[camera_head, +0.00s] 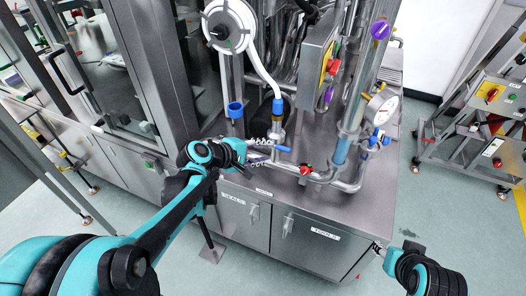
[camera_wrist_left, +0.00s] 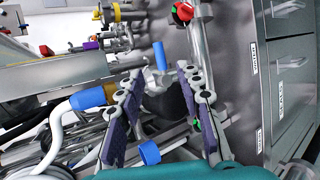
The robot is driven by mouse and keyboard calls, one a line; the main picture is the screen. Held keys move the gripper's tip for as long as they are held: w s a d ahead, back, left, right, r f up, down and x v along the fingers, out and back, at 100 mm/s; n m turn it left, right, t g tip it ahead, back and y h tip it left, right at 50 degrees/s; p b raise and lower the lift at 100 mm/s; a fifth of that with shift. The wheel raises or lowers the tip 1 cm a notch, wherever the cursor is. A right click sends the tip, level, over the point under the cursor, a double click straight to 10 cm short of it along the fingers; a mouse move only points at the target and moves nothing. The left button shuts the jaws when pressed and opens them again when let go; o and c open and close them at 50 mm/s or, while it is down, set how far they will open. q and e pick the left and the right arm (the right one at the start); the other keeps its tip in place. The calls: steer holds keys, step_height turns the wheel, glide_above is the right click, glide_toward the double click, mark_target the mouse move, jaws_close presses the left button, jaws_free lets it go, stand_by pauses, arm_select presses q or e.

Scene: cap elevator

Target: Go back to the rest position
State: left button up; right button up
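My left arm reaches across the head view to the steel cabinet. My left gripper (camera_head: 262,153) is at the pipework above the cabinet top, close to a blue valve handle (camera_head: 283,149). In the left wrist view the two fingers of the left gripper (camera_wrist_left: 157,98) are spread apart, with nothing visibly clamped between them. The blue handle (camera_wrist_left: 160,56) shows beyond the fingertips. My right gripper (camera_head: 378,249) is at the lower right, near the cabinet's front right corner. Its fingers are small there, and I cannot tell whether they are open.
The steel cabinet (camera_head: 330,215) carries pipes, a red valve knob (camera_head: 305,169), a pressure gauge (camera_head: 382,106) and a control box (camera_head: 317,62). A white hose (camera_head: 262,70) hangs behind the left gripper. A wheeled cart (camera_head: 478,130) stands at right. Floor between cart and cabinet is clear.

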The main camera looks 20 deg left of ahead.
stand_by(0.3)
arm_select(q)
steer(key=s+d+f+m+g+y, duration=0.1)
steer(key=s+d+m+y, duration=0.1)
steer(key=s+m, duration=0.5)
steer(key=s+d+f+m+g+y, duration=0.1)
steer(key=s+d+m+g+y, duration=0.1)
steer(key=s+m, duration=0.6)
steer(key=shift+s+f+y, duration=0.35)
steer(key=shift+s+y, duration=0.35)
steer(key=shift+s, duration=0.05)
